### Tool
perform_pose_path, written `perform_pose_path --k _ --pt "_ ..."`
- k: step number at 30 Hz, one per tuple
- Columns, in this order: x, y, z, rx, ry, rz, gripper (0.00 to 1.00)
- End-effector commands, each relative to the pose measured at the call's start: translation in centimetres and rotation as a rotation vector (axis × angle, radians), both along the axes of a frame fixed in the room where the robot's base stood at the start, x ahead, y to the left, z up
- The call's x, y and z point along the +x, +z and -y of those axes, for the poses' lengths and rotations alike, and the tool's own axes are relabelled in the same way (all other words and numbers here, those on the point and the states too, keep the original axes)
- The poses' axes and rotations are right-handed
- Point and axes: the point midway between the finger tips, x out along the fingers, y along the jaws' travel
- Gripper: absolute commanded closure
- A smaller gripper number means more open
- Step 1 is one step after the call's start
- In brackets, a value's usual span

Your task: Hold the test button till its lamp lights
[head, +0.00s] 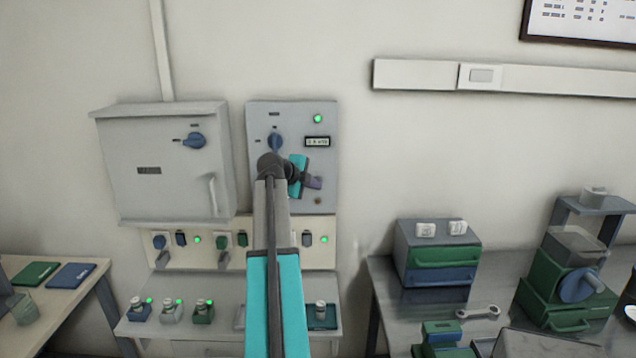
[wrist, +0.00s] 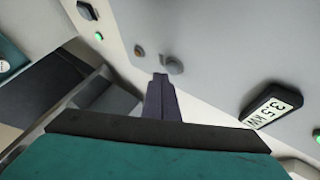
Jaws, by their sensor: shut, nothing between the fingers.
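A grey control panel (head: 262,115) hangs on the wall. In the wrist view, a round grey button (wrist: 174,65) stands out from the panel face. Beside it is a small dull brown-orange lamp (wrist: 139,51), not glowing. The lamp also shows in the head view (head: 318,201), just below my gripper (head: 314,182). My gripper's purple-grey fingers (wrist: 160,80) are shut and empty, their tips right by the button. I cannot tell whether they touch it. In the head view my gripper hides the button.
The panel has a blue rotary knob (head: 275,142), a display (head: 317,142) reading 3.5 kW in the wrist view, and a lit green lamp (head: 318,118). A grey cabinet (head: 150,185) hangs at left. Below is a switch strip (head: 318,256) with lit green lamps. A bench (head: 385,285) stands at right.

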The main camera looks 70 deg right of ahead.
Motion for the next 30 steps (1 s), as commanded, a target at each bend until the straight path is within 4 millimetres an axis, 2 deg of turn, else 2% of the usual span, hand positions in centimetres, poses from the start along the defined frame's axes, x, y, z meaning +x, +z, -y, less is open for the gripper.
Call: perform_pose_path --k 30 --pt "0.03 -0.04 0.87 0.000 0.000 0.000 1.00"
